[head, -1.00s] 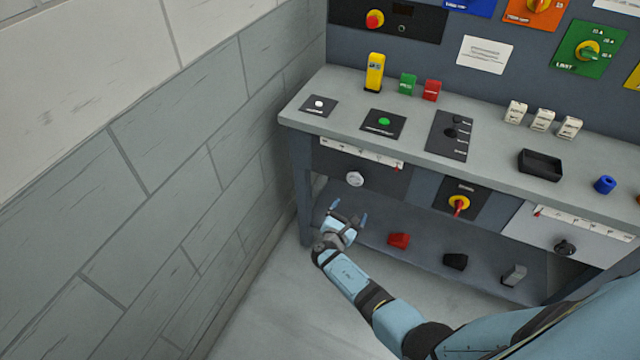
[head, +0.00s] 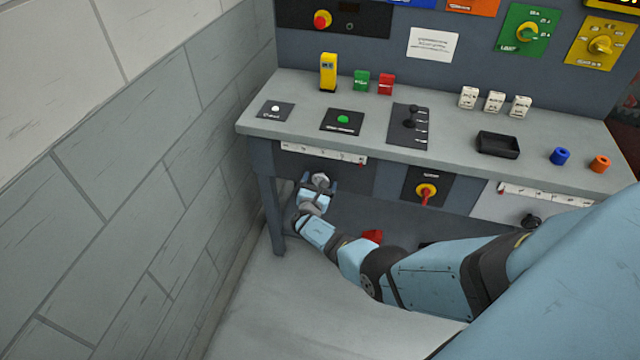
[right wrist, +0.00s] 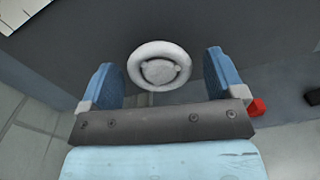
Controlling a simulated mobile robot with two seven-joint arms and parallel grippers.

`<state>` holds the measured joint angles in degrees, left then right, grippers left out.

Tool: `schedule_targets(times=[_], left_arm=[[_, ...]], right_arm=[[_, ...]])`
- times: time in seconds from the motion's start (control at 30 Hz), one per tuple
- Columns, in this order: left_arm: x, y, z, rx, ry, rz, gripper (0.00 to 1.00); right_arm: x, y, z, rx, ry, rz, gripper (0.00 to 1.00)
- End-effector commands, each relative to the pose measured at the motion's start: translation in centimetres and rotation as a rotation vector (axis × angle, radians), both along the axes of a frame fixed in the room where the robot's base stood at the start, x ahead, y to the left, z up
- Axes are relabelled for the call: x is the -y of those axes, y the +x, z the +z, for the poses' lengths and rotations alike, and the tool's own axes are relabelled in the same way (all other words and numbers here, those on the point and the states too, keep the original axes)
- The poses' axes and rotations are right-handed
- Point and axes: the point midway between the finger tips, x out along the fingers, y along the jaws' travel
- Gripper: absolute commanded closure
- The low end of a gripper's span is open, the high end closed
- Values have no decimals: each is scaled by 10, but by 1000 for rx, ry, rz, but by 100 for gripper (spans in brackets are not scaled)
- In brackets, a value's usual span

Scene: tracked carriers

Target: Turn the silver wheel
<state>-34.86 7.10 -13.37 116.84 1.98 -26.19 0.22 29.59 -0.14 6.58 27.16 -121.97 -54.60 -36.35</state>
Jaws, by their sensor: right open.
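The silver wheel (head: 320,180) is a small round handwheel on the dark front panel at the left end of the bench. In the right wrist view the wheel (right wrist: 159,67) shows as a pale ring with a round hub, ahead of the fingers and between them. My right gripper (head: 318,186) is right in front of the wheel. Its two blue fingers (right wrist: 160,82) are spread, one on each side of the wheel, with gaps to it. Whether the fingertips reach past the rim is hard to tell. My left gripper is not in view.
A white scale (head: 322,153) with a red pointer sits above the wheel. A red-and-yellow rotary switch (head: 426,191) is on the front to the right. A red block (head: 372,237) lies on the lower shelf. The bench leg (head: 272,213) and grey wall (head: 130,180) are close on the left.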

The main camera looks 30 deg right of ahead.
Motion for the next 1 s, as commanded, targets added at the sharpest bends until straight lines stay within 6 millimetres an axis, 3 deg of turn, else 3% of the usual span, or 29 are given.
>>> schedule_targets(times=[0.4, 0.6, 0.63, 1.0], left_arm=[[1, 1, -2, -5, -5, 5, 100], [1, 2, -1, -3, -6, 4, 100], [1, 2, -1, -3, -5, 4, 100], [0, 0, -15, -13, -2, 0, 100]], right_arm=[[7, 6, 0, 0, 1, 0, 12], [6, 6, 0, 0, 1, 0, 58], [6, 6, 0, 0, 1, 0, 61], [6, 5, -3, 41, 35, 3, 61]])
